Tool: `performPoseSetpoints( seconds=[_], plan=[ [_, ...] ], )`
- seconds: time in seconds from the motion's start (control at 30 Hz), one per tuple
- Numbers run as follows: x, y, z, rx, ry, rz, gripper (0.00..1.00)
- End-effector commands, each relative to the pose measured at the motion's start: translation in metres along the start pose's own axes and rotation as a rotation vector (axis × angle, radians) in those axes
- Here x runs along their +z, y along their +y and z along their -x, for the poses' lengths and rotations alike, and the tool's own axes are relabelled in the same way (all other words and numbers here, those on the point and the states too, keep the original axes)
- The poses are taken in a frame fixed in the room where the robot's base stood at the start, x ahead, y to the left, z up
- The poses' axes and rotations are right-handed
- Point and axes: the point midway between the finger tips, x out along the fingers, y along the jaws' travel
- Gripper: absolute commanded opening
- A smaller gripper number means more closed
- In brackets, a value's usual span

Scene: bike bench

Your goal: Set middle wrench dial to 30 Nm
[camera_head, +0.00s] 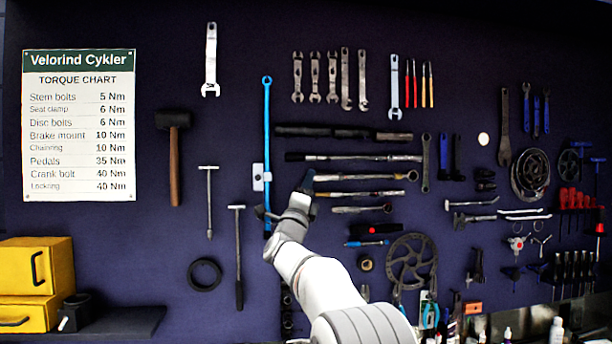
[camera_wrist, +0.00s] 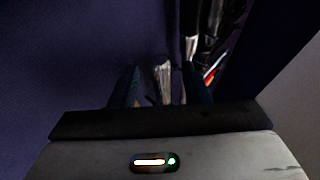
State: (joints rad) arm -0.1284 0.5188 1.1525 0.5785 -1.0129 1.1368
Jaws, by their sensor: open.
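Several long wrenches hang level on the dark wall, one above another. The upper one (camera_head: 355,157) has a black left end. The middle wrench (camera_head: 362,177) has a pale shaft, and its left end runs up to my gripper (camera_head: 285,198). A shorter one (camera_head: 362,193) hangs below. No dial or scale can be read. My gripper is open at the left ends of these wrenches, with one dark finger close to the middle wrench's end. In the wrist view, a pale metallic piece (camera_wrist: 163,72) shows between the dark fingers of my gripper (camera_wrist: 163,90); contact cannot be told.
A blue bar (camera_head: 267,110) hangs upright just left of my gripper. A torque chart (camera_head: 79,125), a mallet (camera_head: 174,160) and T-handle tools (camera_head: 209,200) hang further left. Yellow boxes (camera_head: 36,270) stand lower left. A chainring (camera_head: 411,258) hangs lower right.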

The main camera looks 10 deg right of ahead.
Motion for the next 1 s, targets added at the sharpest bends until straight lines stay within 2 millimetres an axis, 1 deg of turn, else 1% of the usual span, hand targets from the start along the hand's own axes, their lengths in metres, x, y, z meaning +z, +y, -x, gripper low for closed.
performPoseSetpoints(
  seconds=[0.03, 0.13, 0.43, 0.9, 0.97, 1.0],
  plan=[
    [0.000, -0.002, -0.008, -0.001, 0.001, 0.001, 0.43],
    [0.000, 0.000, -0.013, 0.001, 0.000, 0.002, 0.43],
    [-0.001, 0.000, -0.015, 0.000, -0.001, 0.002, 0.43],
    [-0.001, 0.000, -0.015, 0.001, 0.000, 0.002, 0.04],
    [-0.001, 0.000, -0.015, 0.001, 0.000, 0.002, 0.00],
    [0.013, 0.001, -0.009, 0.002, -0.004, -0.001, 0.00]
  ],
)
